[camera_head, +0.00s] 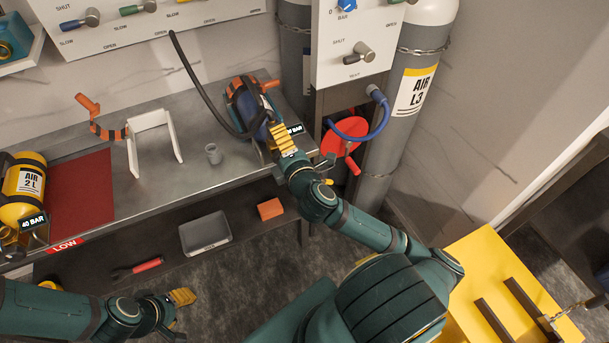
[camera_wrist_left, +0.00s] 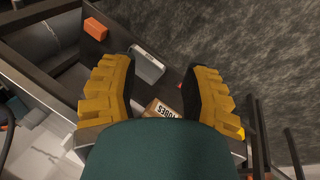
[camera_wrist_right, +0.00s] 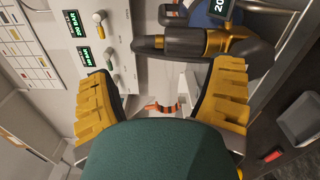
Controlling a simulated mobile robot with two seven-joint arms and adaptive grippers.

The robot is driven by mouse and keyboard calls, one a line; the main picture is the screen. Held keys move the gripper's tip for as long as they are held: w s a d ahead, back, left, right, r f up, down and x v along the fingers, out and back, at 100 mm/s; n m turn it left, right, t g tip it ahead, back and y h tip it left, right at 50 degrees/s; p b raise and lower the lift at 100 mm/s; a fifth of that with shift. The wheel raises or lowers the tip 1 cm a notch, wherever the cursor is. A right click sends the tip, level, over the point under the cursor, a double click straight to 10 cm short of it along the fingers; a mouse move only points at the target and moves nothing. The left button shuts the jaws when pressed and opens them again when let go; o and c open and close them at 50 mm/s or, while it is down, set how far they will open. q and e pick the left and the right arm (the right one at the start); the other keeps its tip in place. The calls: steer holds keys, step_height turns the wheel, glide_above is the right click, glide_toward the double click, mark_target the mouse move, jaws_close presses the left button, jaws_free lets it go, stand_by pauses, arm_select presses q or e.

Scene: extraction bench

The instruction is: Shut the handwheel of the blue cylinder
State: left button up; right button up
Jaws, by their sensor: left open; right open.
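The blue cylinder (camera_head: 242,98) lies at the right end of the bench with orange parts around it and a "BAR" display (camera_head: 296,129) at its near end. My right gripper (camera_head: 283,136) is open over that near end and hides its valve in the head view. The right wrist view shows the cylinder (camera_wrist_right: 205,16) at the top, with a brass valve (camera_wrist_right: 214,42) that has dark ends. I cannot tell which dark end is the handwheel. The right fingers (camera_wrist_right: 165,95) are apart and empty below the valve. My left gripper (camera_head: 182,297) is open and empty, low at the front left.
A yellow cylinder (camera_head: 24,185) lies on the bench's left by a red mat (camera_head: 80,195). A black hose (camera_head: 195,85) hangs to the blue cylinder. A tall grey cylinder (camera_head: 395,150) stands right.

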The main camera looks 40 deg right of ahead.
steer(key=p+v, duration=1)
steer(key=v, duration=0.3)
steer(key=shift+s+a+p, duration=0.15)
steer(key=shift+a+p, duration=0.05)
steer(key=shift+p, duration=0.1)
stand_by(0.8)
stand_by(0.7)
